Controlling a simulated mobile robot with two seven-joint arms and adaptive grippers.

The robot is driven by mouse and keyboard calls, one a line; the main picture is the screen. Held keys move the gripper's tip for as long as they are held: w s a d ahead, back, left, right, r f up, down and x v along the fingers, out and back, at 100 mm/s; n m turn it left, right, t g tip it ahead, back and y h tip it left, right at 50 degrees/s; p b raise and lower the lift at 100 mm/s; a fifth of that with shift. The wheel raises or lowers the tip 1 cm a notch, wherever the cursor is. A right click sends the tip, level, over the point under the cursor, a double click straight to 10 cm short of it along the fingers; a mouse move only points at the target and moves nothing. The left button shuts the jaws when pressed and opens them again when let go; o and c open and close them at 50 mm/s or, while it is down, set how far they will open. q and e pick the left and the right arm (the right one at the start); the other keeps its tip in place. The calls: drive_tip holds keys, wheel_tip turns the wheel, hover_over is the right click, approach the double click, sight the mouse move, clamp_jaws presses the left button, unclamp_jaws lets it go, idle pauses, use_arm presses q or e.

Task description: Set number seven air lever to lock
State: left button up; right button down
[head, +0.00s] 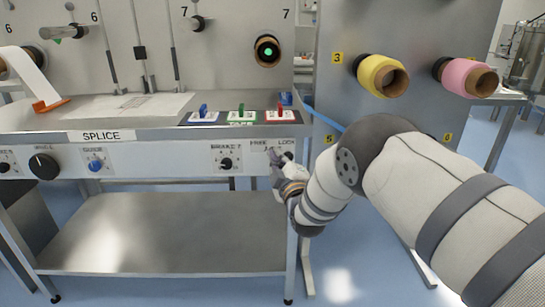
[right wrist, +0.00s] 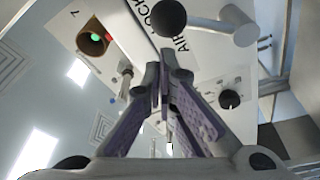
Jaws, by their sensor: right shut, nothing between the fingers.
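In the head view the right gripper (head: 274,157) is at the front panel's right end, under the FREE and LOCK label (head: 272,142). It hides the lever there. My left gripper is not in view.
Above are the splice table and coloured toggle switches (head: 241,113). A spindle with a green light (head: 267,51) sits below number 7. A lower shelf (head: 170,230) is empty.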

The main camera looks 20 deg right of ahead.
drive_tip(key=shift+s+d+f, duration=0.1)
drive_tip(key=shift+s+d, duration=0.05)
drive_tip(key=shift+d, duration=0.2)
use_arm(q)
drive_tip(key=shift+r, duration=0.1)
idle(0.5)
